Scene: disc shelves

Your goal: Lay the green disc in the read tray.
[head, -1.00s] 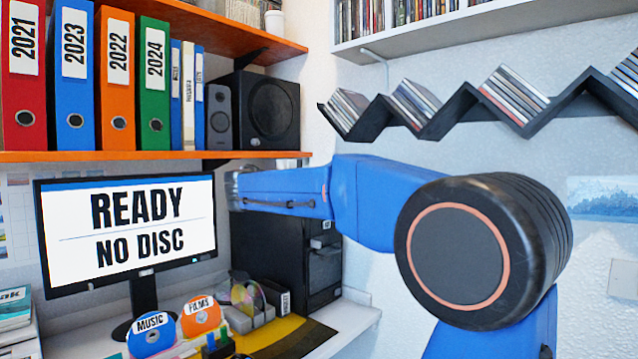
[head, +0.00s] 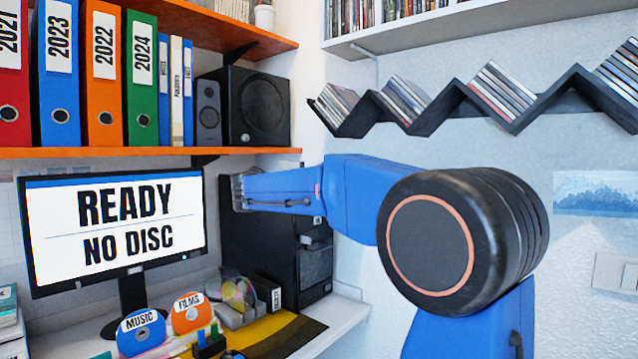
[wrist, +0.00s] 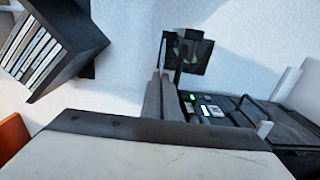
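My gripper (head: 237,192) is at the far end of my blue arm, in front of the upper part of a black tower unit (head: 285,250). Its fingers are small and partly hidden in the head view. In the wrist view, dark upright parts hold a small dim greenish patch (wrist: 187,49) between them; I cannot tell whether this is the green disc. No green disc is plain in either view. The read tray is not clearly visible. A dark panel with buttons and a green light (wrist: 194,97) shows in the wrist view.
The monitor (head: 115,225) reads READY NO DISC. MUSIC (head: 141,332) and FILMS (head: 191,312) discs stand on the desk, near a grey rack (head: 232,318) with clear-looking discs. An orange shelf (head: 120,153) is above. A zigzag shelf (head: 440,115) hangs on the right wall.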

